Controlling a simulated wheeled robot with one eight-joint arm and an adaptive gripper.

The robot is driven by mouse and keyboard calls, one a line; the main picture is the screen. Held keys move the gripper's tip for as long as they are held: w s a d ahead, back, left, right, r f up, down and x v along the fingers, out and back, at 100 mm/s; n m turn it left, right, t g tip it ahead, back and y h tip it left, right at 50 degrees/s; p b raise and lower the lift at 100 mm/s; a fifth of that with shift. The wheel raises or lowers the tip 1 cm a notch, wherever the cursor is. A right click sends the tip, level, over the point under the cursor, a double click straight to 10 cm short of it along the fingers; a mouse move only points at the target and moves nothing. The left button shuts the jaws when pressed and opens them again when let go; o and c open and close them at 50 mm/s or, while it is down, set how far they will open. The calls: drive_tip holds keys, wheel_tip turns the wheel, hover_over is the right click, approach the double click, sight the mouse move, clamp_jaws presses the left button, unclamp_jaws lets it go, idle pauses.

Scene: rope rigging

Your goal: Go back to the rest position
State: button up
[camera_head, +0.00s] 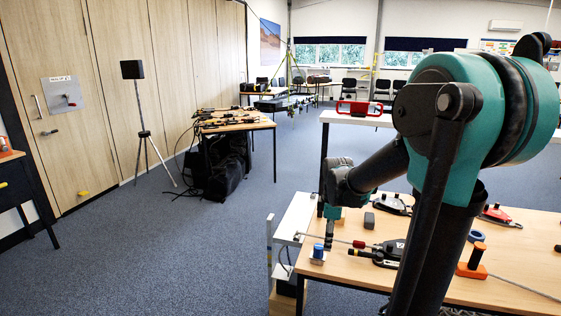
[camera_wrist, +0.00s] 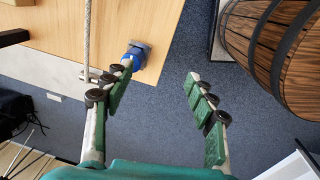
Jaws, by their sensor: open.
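My gripper (camera_wrist: 160,72) is open in the wrist view, its two green-padded fingers spread apart with nothing between them. A small blue fitting (camera_wrist: 137,54) sits at the table edge just beyond the left fingertip; I cannot tell whether they touch. It also shows in the head view (camera_head: 318,252). A pale rope (camera_wrist: 87,35) runs down the picture to beside the left finger, outside the gap. In the head view my teal arm reaches left over the wooden table (camera_head: 520,240), with the gripper end low near the blue fitting and small and partly hidden.
An orange post fitting (camera_head: 472,262), a grey block (camera_head: 369,220) and black rigging parts lie on the table. A wooden barrel (camera_wrist: 275,50) stands right of my gripper in the wrist view. Carpeted floor (camera_head: 170,255) is clear on the left.

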drive_tip(key=s+d+f+m+t, duration=0.1)
drive_tip(key=s+f+m, duration=0.2)
drive_tip(key=s+m, duration=0.4)
drive_tip(key=s+d+f+m+t, duration=0.1)
drive_tip(key=s+f+m+t, duration=0.1)
drive_tip(key=s+m, duration=0.6)
drive_tip(key=shift+s+d+f, duration=0.2)
drive_tip(key=shift+s+f, duration=0.05)
drive_tip(key=shift+f, duration=0.55)
drive_tip(key=shift+c, duration=0.5)
wheel_tip(320, 180, up, 5)
drive_tip(key=n+g, duration=0.2)
drive_tip(key=g, duration=0.2)
hover_over(319, 246)
drive_tip(key=s, duration=0.1)
drive_tip(key=shift+d+r, duration=0.1)
drive_tip(key=shift+d, duration=0.05)
drive_tip(key=shift+w, duration=0.55)
drive_tip(key=shift+w+f, duration=0.1)
drive_tip(key=shift+f, duration=4.4)
